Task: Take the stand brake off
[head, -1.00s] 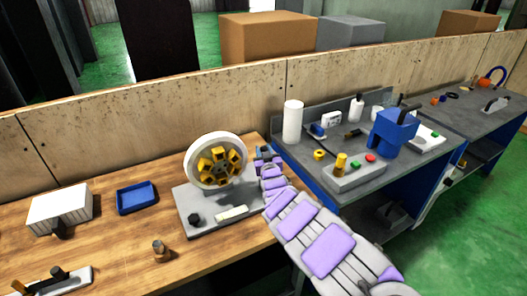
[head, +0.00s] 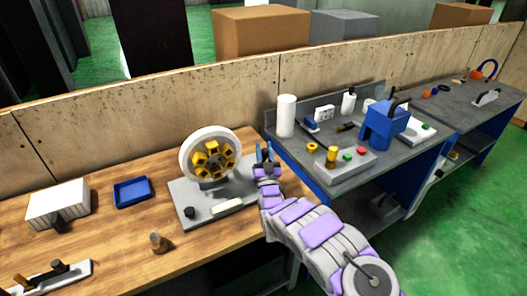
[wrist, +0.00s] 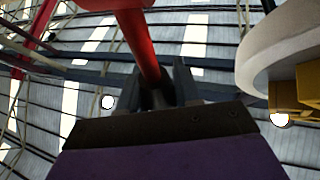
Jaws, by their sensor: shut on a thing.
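The stand (head: 183,196) is a grey base on the wooden bench. It carries a white-rimmed wheel (head: 188,172) with a yellow segmented hub. My gripper (head: 266,153) is just right of the wheel, with its dark fingers pointing up. In the wrist view, a red lever (wrist: 140,40) runs down between the fingers of my gripper (wrist: 160,88), which is shut on it. The lever looks like the stand brake. Its far end is cut off by the frame, and the lever cannot be made out in the head view. The wheel rim (wrist: 275,45) is beside it on the right.
A blue tray (head: 133,193) and a white ribbed box (head: 58,204) are left of the stand. A small brown post (head: 159,243) stands in front. A grey bench with a blue machine (head: 384,125) is at the right. The front wood is mostly clear.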

